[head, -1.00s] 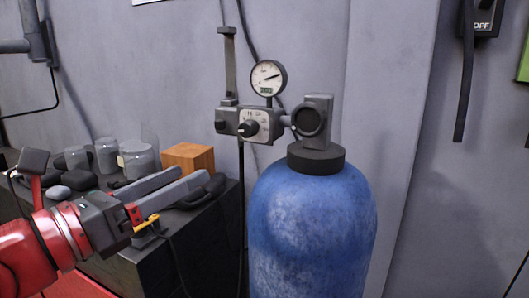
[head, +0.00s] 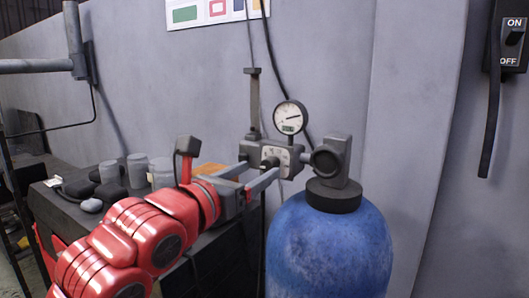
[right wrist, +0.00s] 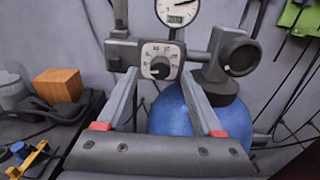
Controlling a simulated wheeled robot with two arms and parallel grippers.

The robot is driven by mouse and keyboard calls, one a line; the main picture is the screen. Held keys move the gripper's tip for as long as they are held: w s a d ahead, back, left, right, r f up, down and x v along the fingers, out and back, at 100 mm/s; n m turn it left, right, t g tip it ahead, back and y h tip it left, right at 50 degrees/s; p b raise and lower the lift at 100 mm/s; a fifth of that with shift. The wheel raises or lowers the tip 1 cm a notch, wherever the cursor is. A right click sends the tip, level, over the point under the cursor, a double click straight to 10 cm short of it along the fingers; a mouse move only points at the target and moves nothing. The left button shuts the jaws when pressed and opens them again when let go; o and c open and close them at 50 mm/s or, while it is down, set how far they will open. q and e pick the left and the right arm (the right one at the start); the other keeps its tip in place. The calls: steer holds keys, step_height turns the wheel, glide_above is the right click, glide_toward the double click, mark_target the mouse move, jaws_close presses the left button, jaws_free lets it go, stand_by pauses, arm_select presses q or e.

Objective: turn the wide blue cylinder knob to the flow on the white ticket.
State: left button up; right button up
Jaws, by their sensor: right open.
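The wide blue cylinder (head: 330,250) stands upright with a dark collar and a valve (head: 330,158) on top. The grey regulator (head: 246,150) is joined to the valve's left side. Its black knob sits on a pale scale plate and shows clearly in the right wrist view (right wrist: 160,68); the scale figures are too small to read surely. My right gripper (head: 261,172) is open in front of the regulator. In the right wrist view its fingers reach up on either side of the knob, apart from it. I cannot make out the white ticket. My left gripper is out of view.
A round gauge (head: 290,117) stands above the regulator. A dark bench (head: 75,208) at left bears jars (head: 137,171), dark lumps and an orange block (right wrist: 59,85). A switch box (head: 508,42) hangs on the right wall. A hose runs up behind the gauge.

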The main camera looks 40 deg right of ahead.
mark_target(266, 166)
steer(key=shift+p+x, duration=0.55)
steer(key=shift+x, duration=1.35)
jaws_close()
